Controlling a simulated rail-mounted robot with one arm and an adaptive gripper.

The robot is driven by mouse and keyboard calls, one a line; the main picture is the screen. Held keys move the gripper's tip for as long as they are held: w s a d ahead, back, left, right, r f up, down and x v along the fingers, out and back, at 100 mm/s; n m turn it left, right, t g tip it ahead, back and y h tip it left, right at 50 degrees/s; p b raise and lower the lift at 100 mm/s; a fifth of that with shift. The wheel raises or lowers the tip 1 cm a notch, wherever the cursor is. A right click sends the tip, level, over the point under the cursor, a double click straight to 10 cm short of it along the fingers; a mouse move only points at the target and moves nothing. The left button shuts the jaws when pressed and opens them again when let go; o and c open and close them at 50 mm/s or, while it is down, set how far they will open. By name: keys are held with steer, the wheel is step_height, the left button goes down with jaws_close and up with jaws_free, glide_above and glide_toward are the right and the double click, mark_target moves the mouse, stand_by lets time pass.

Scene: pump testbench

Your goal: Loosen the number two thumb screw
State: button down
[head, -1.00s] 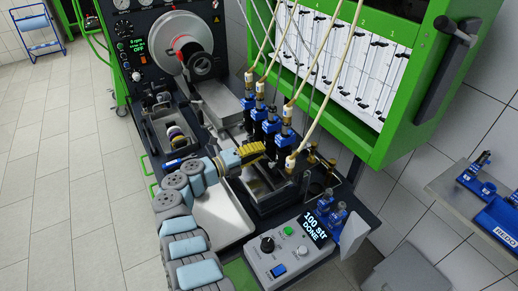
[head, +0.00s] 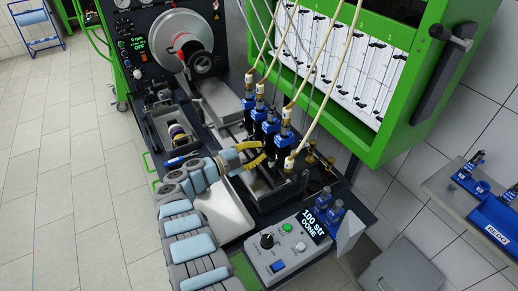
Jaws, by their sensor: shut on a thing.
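My gripper (head: 262,154) reaches in from the left to the lower part of the injector row. Its two yellow fingers show apart, one above the other, and close on a small part at the row's front side. That part is hidden between the fingertips; it sits where a thumb screw would be, and I cannot read its number. The blue-and-black injectors stand upright in a slanting row, the nearest one (head: 283,140) just right of the fingertips and the one behind it (head: 270,130) just above them. Cream hoses run up from their tops.
The green cabinet (head: 378,150) with measuring tubes overhangs at the right. A control box (head: 288,246) reading "100 str DONE" stands in front. A white tray (head: 225,212) lies below my arm. A tool tray (head: 178,133) is at left.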

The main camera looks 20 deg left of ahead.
steer(key=shift+n, duration=0.7)
steer(key=shift+f, duration=0.1)
steer(key=c, duration=1)
jaws_free()
steer(key=shift+o, duration=0.2)
steer(key=v, duration=1.2)
